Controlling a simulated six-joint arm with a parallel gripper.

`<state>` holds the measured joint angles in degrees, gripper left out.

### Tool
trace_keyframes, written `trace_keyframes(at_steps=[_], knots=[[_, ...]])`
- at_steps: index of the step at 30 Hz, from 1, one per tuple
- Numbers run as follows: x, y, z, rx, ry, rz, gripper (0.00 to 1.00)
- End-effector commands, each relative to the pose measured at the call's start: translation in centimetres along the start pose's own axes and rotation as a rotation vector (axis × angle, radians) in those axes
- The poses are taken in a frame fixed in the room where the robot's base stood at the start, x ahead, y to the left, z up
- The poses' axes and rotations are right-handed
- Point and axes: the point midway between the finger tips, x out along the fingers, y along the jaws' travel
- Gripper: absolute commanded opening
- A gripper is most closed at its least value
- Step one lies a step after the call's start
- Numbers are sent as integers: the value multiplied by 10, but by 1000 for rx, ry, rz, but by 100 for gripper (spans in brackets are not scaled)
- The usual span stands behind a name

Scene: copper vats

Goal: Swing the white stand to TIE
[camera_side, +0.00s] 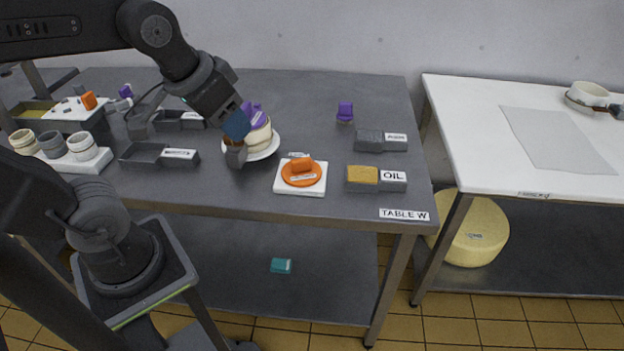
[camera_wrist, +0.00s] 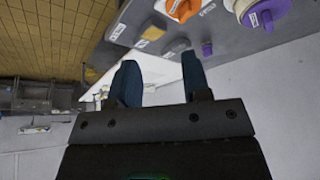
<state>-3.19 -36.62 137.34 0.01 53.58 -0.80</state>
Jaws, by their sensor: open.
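A white square stand (camera_side: 284,188) near the front of the table carries an orange disc with an orange handle (camera_side: 302,165). The handle also shows at the top of the wrist view (camera_wrist: 184,9). To its left, a round white base (camera_side: 272,152) carries a cream drum with a purple handle (camera_side: 254,113). I cannot read TIE on any label, and cannot tell for certain which white piece the task names. My gripper (camera_side: 238,126), with blue fingers, is open, close by the drum and above the table. In the wrist view my gripper (camera_wrist: 160,82) has nothing between its fingers.
A grey bin labelled OIL (camera_side: 392,181) and another labelled bin (camera_side: 368,139) stand right of the stand. A small purple knob (camera_side: 345,111) stands behind. Cups on a white rack (camera_side: 85,164) are at left. A white table (camera_side: 480,120) is at right.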

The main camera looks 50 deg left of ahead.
Motion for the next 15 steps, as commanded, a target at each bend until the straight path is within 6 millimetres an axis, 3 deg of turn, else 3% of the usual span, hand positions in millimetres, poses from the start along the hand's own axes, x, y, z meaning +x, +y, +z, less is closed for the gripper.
trace_keyframes(at_steps=[4,8,11,15], knots=[[1,9,24,54,37,22,44],[1,9,22,52,34,20,44],[1,1,1,13,1,1,44],[6,-24,-48,-80,-73,-37,44]])
